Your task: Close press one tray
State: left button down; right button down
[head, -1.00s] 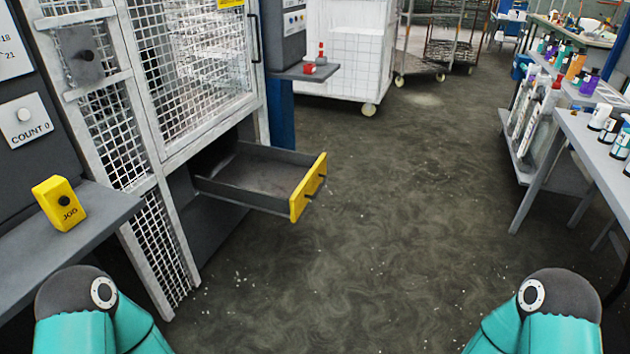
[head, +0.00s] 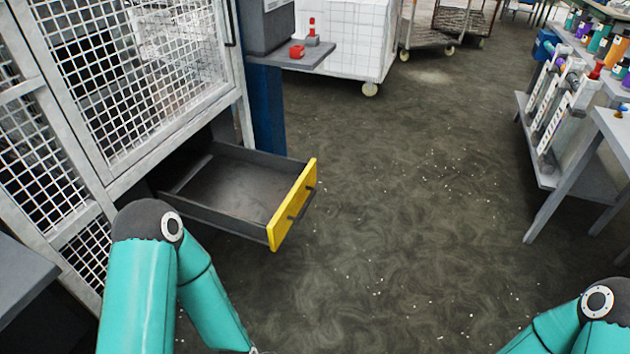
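The press tray (head: 222,195) is a dark grey drawer with a yellow front (head: 291,205). It is pulled out from under the press's white mesh guard (head: 150,70) and looks empty inside. A dark bar handle (head: 303,204) is on the yellow front, facing right. My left arm reaches in from the lower left, in front of and below the tray. Its gripper is below the picture's bottom edge. My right arm is at the lower right corner, away from the tray, and its gripper is not in view.
A grey shelf (head: 320,56) with a red item (head: 297,51) juts out beyond the tray. A white cart (head: 345,45) stands at the back. A bench (head: 603,125) with bottles runs along the right. The dark floor (head: 400,200) right of the tray is clear.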

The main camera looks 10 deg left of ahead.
aim_at(247, 193)
jog(key=u, duration=0.45)
jog(key=i, duration=1.3)
jog(key=u, duration=0.85)
jog(key=k, duration=0.65)
jog(key=u, duration=0.2)
jog(key=i, duration=0.75)
jog(key=z, duration=0.15)
